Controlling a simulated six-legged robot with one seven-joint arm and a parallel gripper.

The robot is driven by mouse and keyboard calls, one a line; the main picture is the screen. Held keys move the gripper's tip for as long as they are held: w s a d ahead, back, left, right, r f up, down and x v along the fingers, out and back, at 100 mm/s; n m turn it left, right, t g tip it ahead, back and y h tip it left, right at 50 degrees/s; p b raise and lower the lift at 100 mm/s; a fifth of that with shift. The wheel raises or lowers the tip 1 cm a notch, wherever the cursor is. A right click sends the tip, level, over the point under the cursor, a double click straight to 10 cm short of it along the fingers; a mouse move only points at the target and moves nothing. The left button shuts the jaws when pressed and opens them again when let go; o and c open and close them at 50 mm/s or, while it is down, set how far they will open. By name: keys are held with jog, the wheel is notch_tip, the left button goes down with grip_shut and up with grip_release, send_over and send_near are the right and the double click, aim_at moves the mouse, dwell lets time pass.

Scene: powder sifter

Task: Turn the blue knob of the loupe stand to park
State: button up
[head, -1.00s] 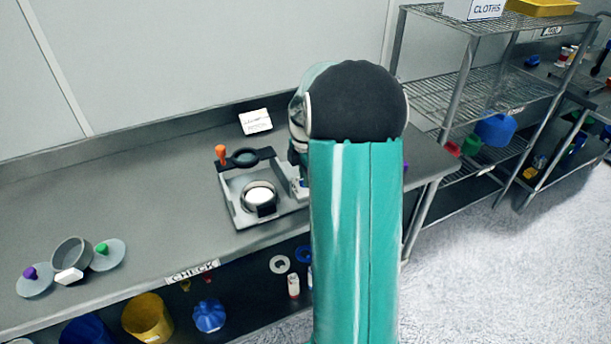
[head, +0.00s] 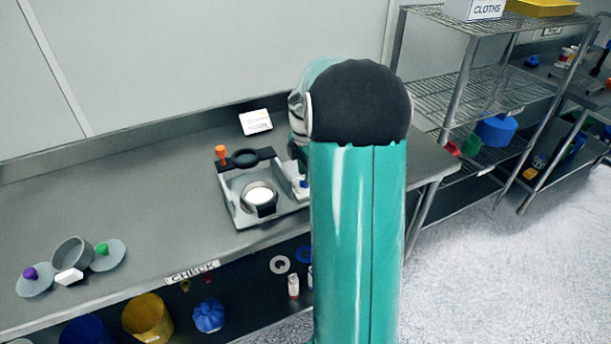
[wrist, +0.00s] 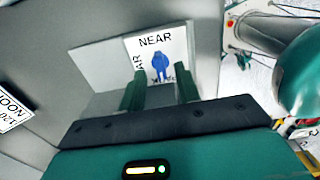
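In the wrist view the blue knob (wrist: 160,68) sits on a white plate (wrist: 177,45) marked NEAR at the top, with partly hidden lettering at the left and below. Exactly where the knob points is unclear. My gripper (wrist: 160,88) is open, its two fingers apart; the knob shows between and beyond them, with no clear contact.
An orange-topped post (head: 221,153) stands at the stand's back left corner. A white card (head: 256,121) is behind it. A bowl (head: 72,253) and two lids lie at the bench's left. A wire shelf (head: 470,75) stands right of my arm. The bench between bowl and stand is clear.

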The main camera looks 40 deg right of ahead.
notch_tip(320, 180, up, 12)
jog(key=shift+f, duration=0.15)
jog(key=shift+a, duration=0.1)
dwell(0.5)
